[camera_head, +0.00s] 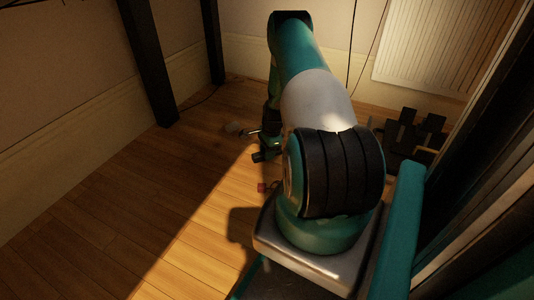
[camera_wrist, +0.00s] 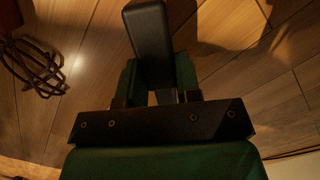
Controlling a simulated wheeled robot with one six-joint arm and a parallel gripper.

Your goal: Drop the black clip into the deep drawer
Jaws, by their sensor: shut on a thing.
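In the wrist view my gripper (camera_wrist: 158,70) is shut on a long, dark, rounded block, which looks like the black clip (camera_wrist: 149,30). The block sticks out past the fingertips, above the wood floor. In the head view my arm reaches forward, and my gripper (camera_head: 266,152) shows only in part beside the arm, low over the floor. The clip cannot be made out there. No deep drawer can be recognised in either view.
A coiled cable (camera_wrist: 38,68) lies on the floor at left in the wrist view. Black pedals (camera_head: 415,130) stand at right, below a white radiator (camera_head: 440,45). A dark post (camera_head: 148,60) stands at left. A small red thing (camera_head: 262,187) lies near my arm. Left floor is clear.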

